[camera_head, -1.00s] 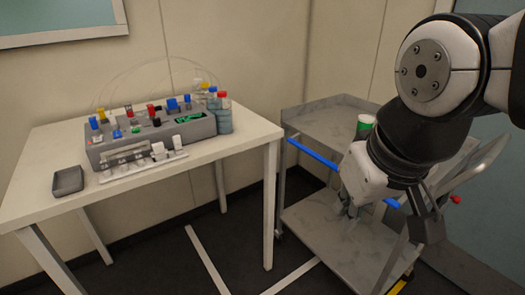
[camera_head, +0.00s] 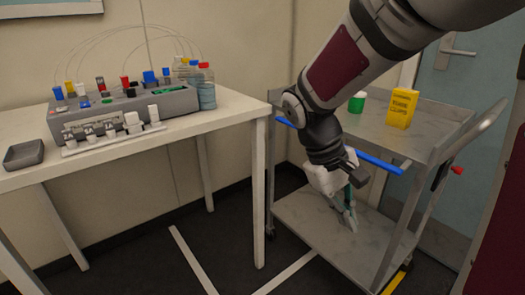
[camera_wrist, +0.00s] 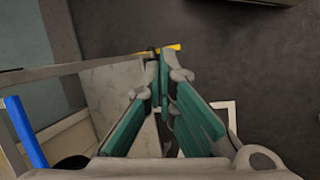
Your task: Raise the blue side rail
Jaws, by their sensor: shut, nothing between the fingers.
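The blue side rail (camera_head: 380,164) runs along the near side of the grey cart (camera_head: 300,212), at about the height of its top shelf. My arm hides the rail's middle. One end of the rail shows in the wrist view (camera_wrist: 26,132), at lower left. My gripper (camera_head: 350,222) hangs in front of the cart, below the rail's line in the head view, with its fingers pointing down. In the wrist view the green-padded fingers (camera_wrist: 163,70) are together at the tips with nothing between them. The gripper is apart from the visible rail parts.
A white table (camera_head: 225,115) with a grey bioreactor unit (camera_head: 170,105) and a small dark tray (camera_head: 24,154) stands left. A gap of floor separates table and cart.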

